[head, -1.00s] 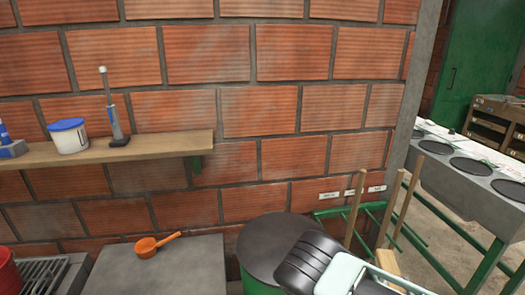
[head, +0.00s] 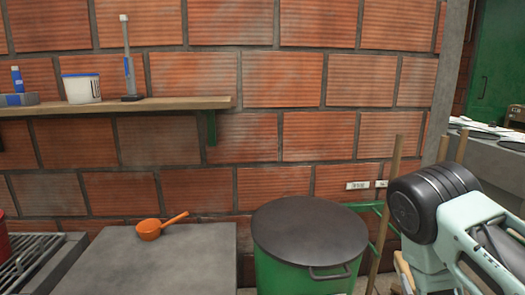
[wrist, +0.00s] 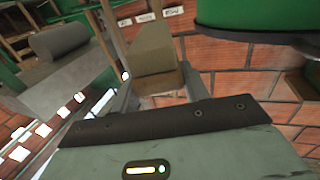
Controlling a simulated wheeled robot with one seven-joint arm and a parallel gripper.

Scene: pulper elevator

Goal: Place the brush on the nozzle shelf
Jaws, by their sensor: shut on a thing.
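The brush (wrist: 152,48) shows in the wrist view as a pale wooden block, partly hidden between the fingers. My gripper (wrist: 157,80) is shut on it and holds it in the air. Bristles cannot be made out. In the head view my arm is at the lower right, and the gripper end is not clearly seen. The wooden wall shelf (head: 180,104) is at the left in the head view, well away from my arm. A grey upright nozzle-like piece (head: 129,75) stands on it near its right end, with bare board on both sides.
A white tub (head: 82,89) and a blue-topped piece (head: 17,82) stand on the shelf's left part. Below are a grey table with an orange ladle (head: 150,229) and a green barrel with a dark lid (head: 310,232). Wooden poles (head: 386,200) stand beside my arm.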

